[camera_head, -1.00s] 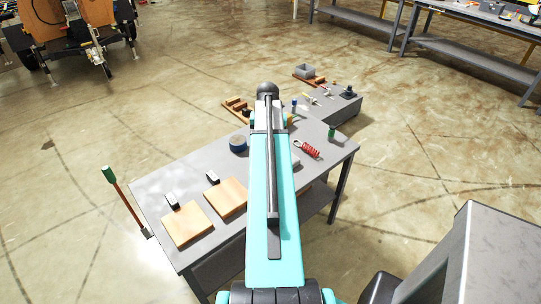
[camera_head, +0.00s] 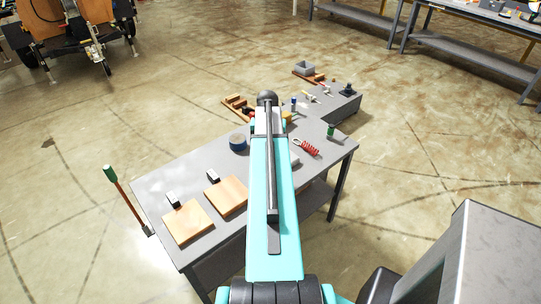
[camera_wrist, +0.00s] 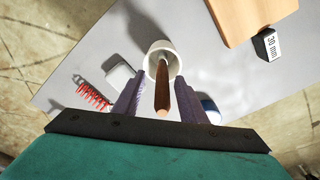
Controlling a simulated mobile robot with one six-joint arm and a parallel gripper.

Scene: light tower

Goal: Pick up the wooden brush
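The wooden brush shows in the wrist view as a brown, round-ended handle (camera_wrist: 162,92) standing up out of a white cup (camera_wrist: 163,52). Its lower end is hidden inside the cup. My gripper (camera_wrist: 161,80) is open, with one purple-grey finger on each side of the handle and a gap visible on both sides. The handle's end points toward the camera. In the head view my teal arm covers the brush, the cup and the gripper fingers.
The grey table (camera_head: 195,165) also bears wooden boards (camera_head: 187,222), a blue roll (camera_head: 238,142), a red coil (camera_head: 308,147) and a green-capped item (camera_head: 331,131). In the wrist view, a block marked 30 mm (camera_wrist: 267,45) and a white block (camera_wrist: 119,76) lie near the cup.

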